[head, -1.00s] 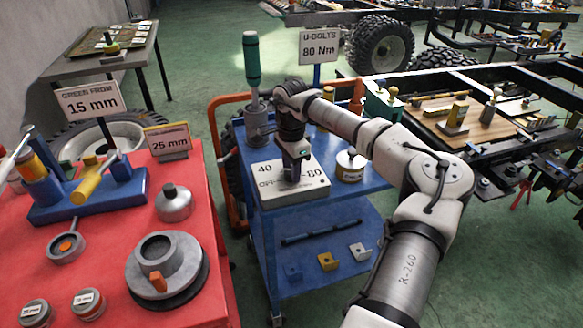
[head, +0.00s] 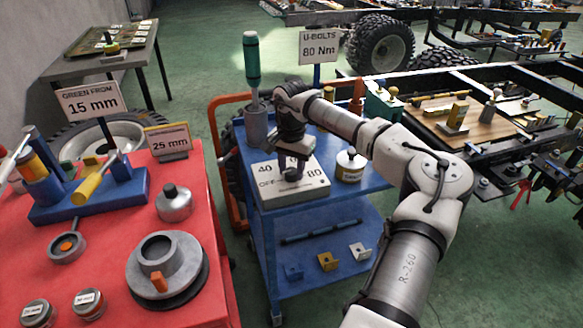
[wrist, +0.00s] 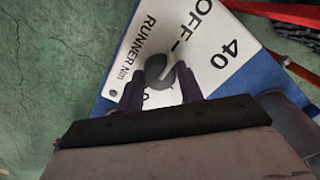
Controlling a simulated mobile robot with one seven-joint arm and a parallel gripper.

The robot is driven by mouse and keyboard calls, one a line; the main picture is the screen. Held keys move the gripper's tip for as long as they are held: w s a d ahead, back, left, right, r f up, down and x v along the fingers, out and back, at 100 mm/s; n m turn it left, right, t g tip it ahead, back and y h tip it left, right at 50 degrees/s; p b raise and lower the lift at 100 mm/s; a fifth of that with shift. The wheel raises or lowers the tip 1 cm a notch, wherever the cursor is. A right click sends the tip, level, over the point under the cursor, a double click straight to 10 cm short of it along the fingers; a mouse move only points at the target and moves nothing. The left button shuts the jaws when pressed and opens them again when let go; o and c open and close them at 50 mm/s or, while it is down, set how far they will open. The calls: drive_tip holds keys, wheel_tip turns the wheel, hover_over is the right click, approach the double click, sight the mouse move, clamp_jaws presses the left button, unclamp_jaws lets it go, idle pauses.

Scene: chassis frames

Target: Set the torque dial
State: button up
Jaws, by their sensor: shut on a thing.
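The torque dial is a round dark grey knob (wrist: 158,68) on a white box (head: 307,193) marked OFF, 40 and 80. The box stands on the top of the blue cart (head: 285,201). My gripper (wrist: 163,88) points down over the box with a finger on either side of the knob, shut on it. In the head view, my gripper (head: 292,172) hides part of the box face. A light pointer line shows on the knob in the wrist view; the mark it meets is hard to tell. A sign (head: 320,46) behind reads U-BOLTS 80 Nm.
A green-handled tool (head: 252,62) stands upright in a grey holder behind the box. A small labelled pot (head: 350,166) stands right of the box. The red table (head: 110,235) at left holds several fittings.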

sight(291, 170)
idle(0.4)
drive_tip(key=o, duration=1)
wheel_tip(291, 170, up, 14)
drive_tip(key=shift+f+b, duration=0.1)
drive_tip(key=shift+b, duration=0.75)
